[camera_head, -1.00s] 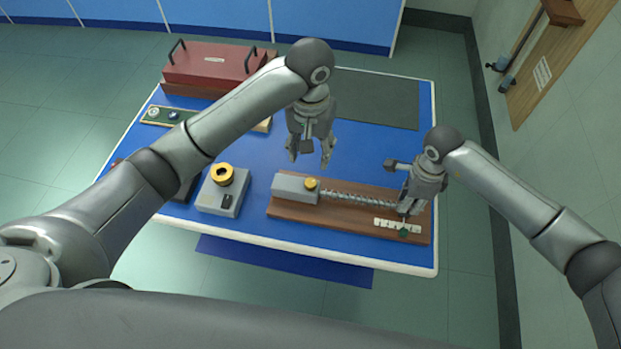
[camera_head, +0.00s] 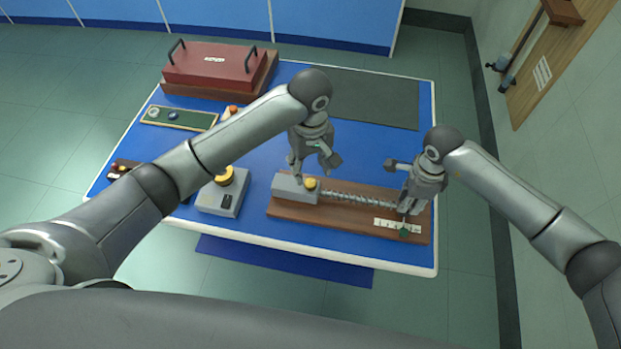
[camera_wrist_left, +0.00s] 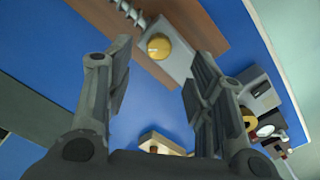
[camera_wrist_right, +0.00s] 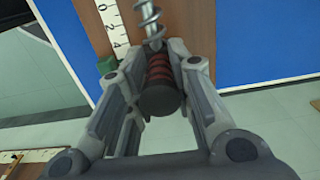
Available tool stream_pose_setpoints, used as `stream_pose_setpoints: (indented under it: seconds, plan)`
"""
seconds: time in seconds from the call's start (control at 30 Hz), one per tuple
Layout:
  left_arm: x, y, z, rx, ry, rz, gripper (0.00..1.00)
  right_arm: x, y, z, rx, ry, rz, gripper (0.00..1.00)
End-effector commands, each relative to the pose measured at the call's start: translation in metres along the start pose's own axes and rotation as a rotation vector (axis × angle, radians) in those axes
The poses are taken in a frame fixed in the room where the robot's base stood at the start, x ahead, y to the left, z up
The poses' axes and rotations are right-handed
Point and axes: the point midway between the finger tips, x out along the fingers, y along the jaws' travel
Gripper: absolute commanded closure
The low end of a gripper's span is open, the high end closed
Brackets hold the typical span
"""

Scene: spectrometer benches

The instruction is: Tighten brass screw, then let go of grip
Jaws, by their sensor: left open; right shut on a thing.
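The brass screw (camera_head: 311,184) is a round yellow knob on top of a grey block (camera_head: 290,191) at the left end of a wooden board (camera_head: 345,222). It also shows in the left wrist view (camera_wrist_left: 158,46). My left gripper (camera_head: 314,170) is open and empty, pointing down just above and behind the screw, apart from it. My right gripper (camera_head: 409,204) is at the board's right end. In the right wrist view it is shut on the dark grip with reddish ribs (camera_wrist_right: 160,90) at the end of the spring (camera_head: 355,199).
A white scale strip (camera_head: 390,224) with a green pointer (camera_head: 404,233) lies by the right gripper. A grey box with a yellow knob (camera_head: 222,193) stands left of the board. A red case (camera_head: 213,64) is at the back left, a dark mat (camera_head: 370,98) at the back right.

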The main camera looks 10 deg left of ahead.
Motion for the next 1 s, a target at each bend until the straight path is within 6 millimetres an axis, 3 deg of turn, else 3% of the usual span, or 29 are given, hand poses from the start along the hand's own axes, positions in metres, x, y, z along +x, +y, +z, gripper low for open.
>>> stream_pose_setpoints:
  seconds: [0.1, 0.3, 0.73, 1.0]
  plan:
    - [0.025, -0.001, 0.0, -0.001, -0.001, -0.003, 0.51, 0.003, 0.002, -0.002, 0.002, 0.006, 0.007, 1.0]
    - [0.053, 0.0, 0.0, -0.001, 0.0, -0.001, 0.51, 0.003, 0.002, -0.002, 0.002, 0.006, 0.007, 1.0]
    - [0.063, 0.0, 0.0, 0.001, 0.001, 0.001, 0.51, 0.003, 0.002, -0.002, 0.001, 0.006, 0.007, 1.0]
    - [0.063, 0.0, 0.0, 0.001, 0.001, 0.001, 0.84, 0.003, 0.002, -0.002, 0.001, 0.006, 0.007, 1.0]
